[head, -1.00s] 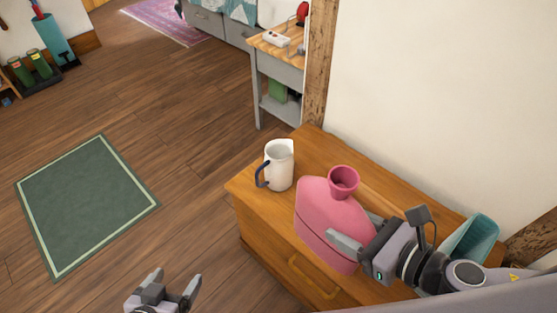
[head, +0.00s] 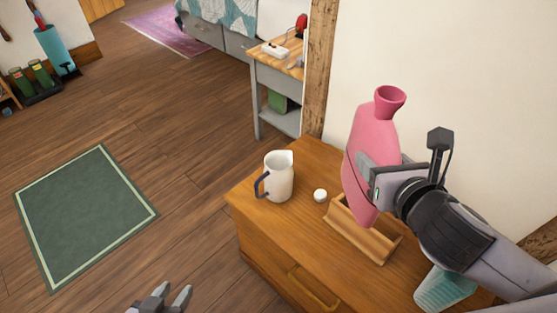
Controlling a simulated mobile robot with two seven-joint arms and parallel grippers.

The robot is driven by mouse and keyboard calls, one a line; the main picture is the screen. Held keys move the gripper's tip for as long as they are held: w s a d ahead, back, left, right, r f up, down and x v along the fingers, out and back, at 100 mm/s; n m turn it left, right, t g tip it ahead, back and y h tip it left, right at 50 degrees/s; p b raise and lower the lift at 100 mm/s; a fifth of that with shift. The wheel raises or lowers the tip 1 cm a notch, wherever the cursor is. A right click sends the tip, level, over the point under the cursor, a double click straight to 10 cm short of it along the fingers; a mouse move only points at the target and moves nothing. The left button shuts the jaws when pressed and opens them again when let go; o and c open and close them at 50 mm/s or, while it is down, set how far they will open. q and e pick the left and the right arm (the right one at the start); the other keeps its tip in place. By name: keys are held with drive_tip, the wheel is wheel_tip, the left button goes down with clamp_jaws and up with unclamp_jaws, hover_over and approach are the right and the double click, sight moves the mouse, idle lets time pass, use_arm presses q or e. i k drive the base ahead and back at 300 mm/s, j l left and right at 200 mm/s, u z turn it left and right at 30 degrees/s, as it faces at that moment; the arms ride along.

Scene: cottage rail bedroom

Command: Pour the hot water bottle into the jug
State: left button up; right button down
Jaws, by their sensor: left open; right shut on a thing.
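The pink hot water bottle (head: 365,150) is in my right gripper (head: 374,180), which is shut on its body. Its open, flared neck points up and a little right. The bottle's lower end is above or just inside a wooden holder (head: 362,236) on the chest; I cannot tell whether they touch. The white jug (head: 279,175) with a dark blue handle stands upright on the chest, left of the bottle and apart from it. The jug's inside is hidden. My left gripper (head: 172,297) is open and empty at the bottom edge, over the floor.
A small white cap-like thing (head: 320,195) lies on the wooden chest (head: 310,160) between jug and holder. A teal ribbed cup (head: 442,290) is under my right arm. A wall rises behind. A side table (head: 275,70) stands beyond the post.

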sight(277, 176)
drive_tip(key=i+j+z, duration=0.1)
drive_tip(key=j+z, duration=0.25)
drive_tip(key=j, duration=0.45)
drive_tip(key=j+z, duration=0.35)
drive_tip(key=j, duration=0.4)
drive_tip(key=k+j+z, duration=0.15)
drive_tip(key=j+z, duration=0.2)
drive_tip(key=j, duration=0.45)
drive_tip(key=i, duration=0.5)
